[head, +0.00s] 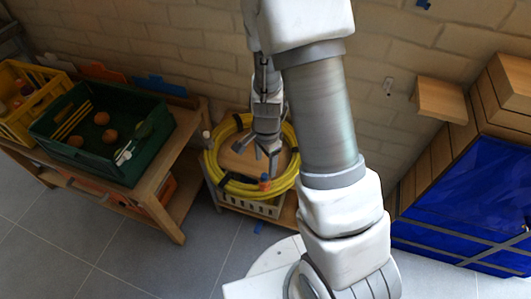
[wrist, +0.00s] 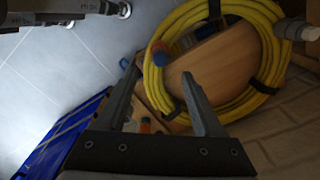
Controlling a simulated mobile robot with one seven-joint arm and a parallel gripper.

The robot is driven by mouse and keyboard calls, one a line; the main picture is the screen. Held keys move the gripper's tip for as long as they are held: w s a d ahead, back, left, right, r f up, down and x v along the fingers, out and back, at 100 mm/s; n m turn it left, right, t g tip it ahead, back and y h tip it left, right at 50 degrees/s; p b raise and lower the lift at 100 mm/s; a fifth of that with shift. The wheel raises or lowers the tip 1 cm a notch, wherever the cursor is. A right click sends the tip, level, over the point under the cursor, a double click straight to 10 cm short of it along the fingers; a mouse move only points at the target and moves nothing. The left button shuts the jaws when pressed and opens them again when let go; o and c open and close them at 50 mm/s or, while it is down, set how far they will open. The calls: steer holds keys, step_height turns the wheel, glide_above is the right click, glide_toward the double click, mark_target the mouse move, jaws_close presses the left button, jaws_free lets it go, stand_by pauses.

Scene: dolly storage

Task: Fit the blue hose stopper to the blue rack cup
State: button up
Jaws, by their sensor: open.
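A small part with a blue section and an orange section (head: 264,183) sits at the front edge of the yellow hose coil. It also shows in the wrist view (wrist: 160,53), just beyond my fingertips. I cannot tell whether its blue section is the hose stopper or the rack cup. My gripper (head: 268,153) hangs over the coil, open and seemingly empty, and in the wrist view (wrist: 158,74) its fingers are spread apart. A small orange piece (wrist: 145,124) shows lower between the fingers; its identity is unclear.
The yellow hose (head: 223,186) lies coiled around a wooden disc on a grey crate (head: 262,208). A green crate (head: 70,157) and a yellow crate (head: 15,125) stand on a wooden table at left. A blue-covered box (head: 470,200) stands at right.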

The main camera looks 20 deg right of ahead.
mark_target(265, 175)
step_height(265, 175, down, 6)
steer(key=shift+w+f+b, duration=0.1)
steer(key=shift+b, duration=0.75)
jaws_close()
